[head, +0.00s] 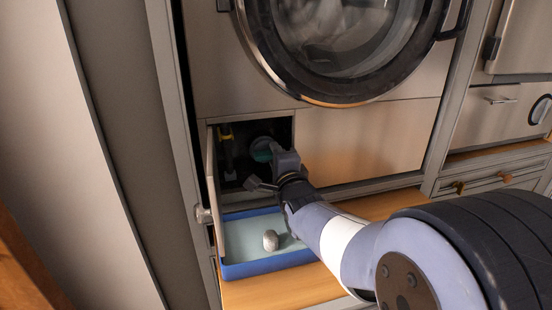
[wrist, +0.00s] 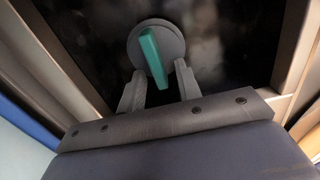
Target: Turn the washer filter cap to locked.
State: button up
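The washer filter cap (wrist: 172,42) is a grey disc with a raised teal grip bar (wrist: 153,58); in the wrist view the bar stands nearly upright, tilted slightly. In the head view the cap (head: 262,149) sits inside the dark open compartment at the washer's lower left, partly hidden by my gripper. My gripper (wrist: 158,82) is open, with one finger on each side of the bar's lower end. Gaps show between the bar and both fingers. I cannot tell how deep the fingers reach around the bar.
The compartment's flap (head: 215,190) stands open at the left. A blue tray (head: 262,266) below holds a rounded pale object (head: 270,240). A yellow-topped part (head: 226,133) is left of the cap. The washer's round door (head: 345,95) is above.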

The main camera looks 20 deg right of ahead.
jog(key=shift+s, duration=0.1)
jog(key=s+p, duration=0.1)
jog(key=s, duration=0.9)
jog(key=shift+s, duration=0.3)
jog(key=shift+w, duration=0.1)
jog(key=w+b, duration=0.1)
jog(key=w, duration=0.9)
jog(key=shift+w, duration=0.35)
